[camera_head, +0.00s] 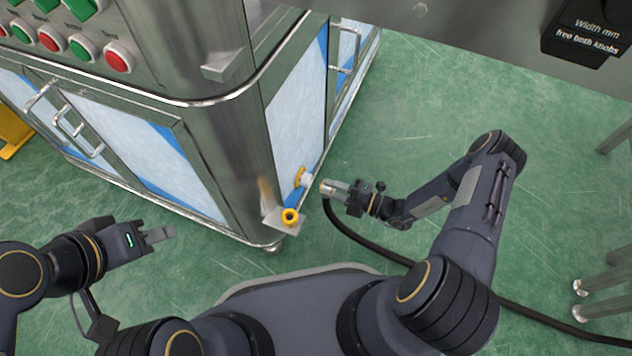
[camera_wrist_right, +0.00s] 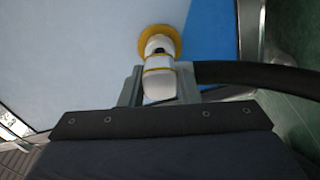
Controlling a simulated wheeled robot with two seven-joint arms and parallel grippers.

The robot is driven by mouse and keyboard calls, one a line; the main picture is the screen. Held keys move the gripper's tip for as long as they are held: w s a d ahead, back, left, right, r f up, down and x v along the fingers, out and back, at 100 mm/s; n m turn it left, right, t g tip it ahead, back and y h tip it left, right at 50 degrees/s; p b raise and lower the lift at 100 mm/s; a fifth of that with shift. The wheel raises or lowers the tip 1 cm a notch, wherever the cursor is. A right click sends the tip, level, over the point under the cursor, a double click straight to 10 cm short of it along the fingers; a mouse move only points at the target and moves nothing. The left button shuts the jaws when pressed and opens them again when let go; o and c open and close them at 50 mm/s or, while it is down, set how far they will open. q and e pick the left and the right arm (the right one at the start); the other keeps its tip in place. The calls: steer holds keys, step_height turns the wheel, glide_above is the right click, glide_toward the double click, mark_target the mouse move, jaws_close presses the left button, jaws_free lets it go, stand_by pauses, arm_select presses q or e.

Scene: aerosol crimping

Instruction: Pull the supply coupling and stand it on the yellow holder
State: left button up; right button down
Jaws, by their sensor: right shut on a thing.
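The supply coupling (camera_wrist_right: 160,80), white with a yellow ring, is between the fingers of my right gripper (camera_head: 332,190), which is shut on it. The black hose (camera_head: 350,238) runs from it down to the floor. The coupling points at the cabinet's port (camera_head: 303,178), a white nipple on a yellow flange (camera_wrist_right: 163,38). The head view shows a small gap between them; in the wrist view they overlap in line. The yellow holder (camera_head: 290,216) stands empty on a small metal bracket, left of and below the port. My left gripper (camera_head: 163,235) is apart from everything; its finger opening is unclear.
The steel cabinet (camera_head: 222,160) with buttons on top and door handles fills the left. A steel edge (camera_head: 480,45) with a black label block (camera_head: 590,32) crosses the upper right. Metal legs (camera_head: 600,290) stand at the far right. Green floor (camera_head: 430,110) is open behind my right arm.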

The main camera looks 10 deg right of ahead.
steer(key=shift+v, duration=1.2)
